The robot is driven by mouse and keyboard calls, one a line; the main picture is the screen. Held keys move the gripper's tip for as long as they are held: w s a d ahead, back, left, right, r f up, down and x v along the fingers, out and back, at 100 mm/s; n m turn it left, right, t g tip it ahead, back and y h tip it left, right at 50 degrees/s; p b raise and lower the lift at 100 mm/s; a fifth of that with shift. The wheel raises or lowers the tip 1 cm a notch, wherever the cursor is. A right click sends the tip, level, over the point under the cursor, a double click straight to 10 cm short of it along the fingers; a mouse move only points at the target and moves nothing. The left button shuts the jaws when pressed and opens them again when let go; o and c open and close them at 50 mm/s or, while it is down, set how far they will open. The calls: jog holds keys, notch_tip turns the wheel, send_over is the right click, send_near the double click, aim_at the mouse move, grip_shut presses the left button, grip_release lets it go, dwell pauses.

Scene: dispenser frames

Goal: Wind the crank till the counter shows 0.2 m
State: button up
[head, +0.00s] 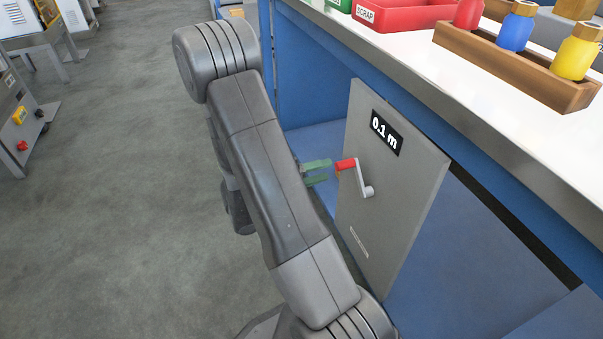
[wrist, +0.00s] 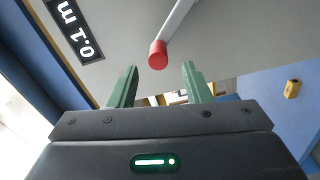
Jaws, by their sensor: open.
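The crank (head: 360,179) is on a grey upright panel (head: 404,190) under the bench. It has a light grey arm and a red handle (head: 346,164), which sticks out toward my gripper. The counter (head: 386,133) on the panel reads 0.1 m. My gripper (head: 324,172) has green fingers and is open just in front of the handle. In the wrist view the red handle (wrist: 158,55) shows beyond and between the fingertips (wrist: 160,70), apart from both. The counter (wrist: 73,28) shows turned on its side there. My arm hides part of the gripper in the head view.
A white bench top (head: 420,50) with a metal edge overhangs the panel. On it are a red SCRAP bin (head: 405,15) and a wooden rack (head: 510,68) with red, blue and yellow bottles. Open grey floor (head: 110,200) lies to the left.

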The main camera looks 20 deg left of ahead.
aim_at(349, 163)
jog(key=shift+p+v, duration=0.45)
jog(key=shift+v, duration=2)
jog(key=shift+w+d, duration=0.1)
jog(key=shift+d, duration=0.05)
jog(key=shift+b+x, duration=1.7)
jog(key=shift+x, duration=5.05)
